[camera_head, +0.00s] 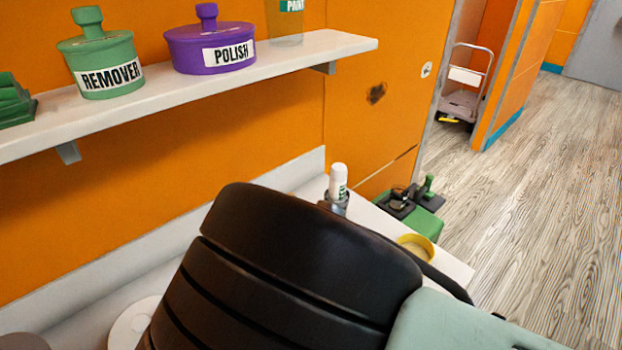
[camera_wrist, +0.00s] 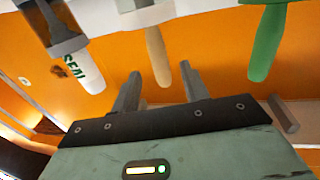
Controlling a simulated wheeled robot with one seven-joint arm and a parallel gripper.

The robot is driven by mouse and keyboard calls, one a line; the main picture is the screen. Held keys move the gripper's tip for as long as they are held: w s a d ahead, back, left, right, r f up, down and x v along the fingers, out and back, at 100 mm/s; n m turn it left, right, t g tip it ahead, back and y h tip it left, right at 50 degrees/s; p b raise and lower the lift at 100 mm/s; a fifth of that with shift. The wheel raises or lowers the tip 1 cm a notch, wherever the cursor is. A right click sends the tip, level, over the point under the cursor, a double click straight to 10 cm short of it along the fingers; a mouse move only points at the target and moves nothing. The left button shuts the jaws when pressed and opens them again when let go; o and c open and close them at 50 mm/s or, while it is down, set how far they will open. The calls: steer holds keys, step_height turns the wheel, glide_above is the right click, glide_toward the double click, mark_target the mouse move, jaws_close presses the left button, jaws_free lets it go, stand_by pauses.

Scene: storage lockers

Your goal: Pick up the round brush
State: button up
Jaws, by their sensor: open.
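The wrist view looks upside down. A beige handle (camera_wrist: 156,50) rises from a pale grey-white head near the white surface and may be the round brush; its head is partly cut off. My gripper (camera_wrist: 158,82) is open and empty-looking, with one finger on each side of the beige handle's tip in the picture. I cannot tell whether the tip is between the fingers in depth. A green handle (camera_wrist: 265,45) stands to the right. In the head view, my black arm hides the gripper and these handles.
A white SEAL tube (camera_wrist: 86,68) in a grey holder stands beside the beige handle; it also shows in the head view (camera_head: 338,180). A shelf (camera_head: 290,50) above holds a green REMOVER pot (camera_head: 104,60) and a purple POLISH pot (camera_head: 210,45). A yellow lid (camera_head: 416,247) lies right.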

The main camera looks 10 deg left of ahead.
steer(key=p+x, duration=0.2)
steer(key=x, duration=0.2)
steer(key=shift+w+a+r, duration=0.15)
steer(key=shift+w+a, duration=0.05)
steer(key=shift+w, duration=0.05)
steer(key=shift+w+a, duration=0.3)
steer(key=shift+w, duration=0.05)
jaws_close()
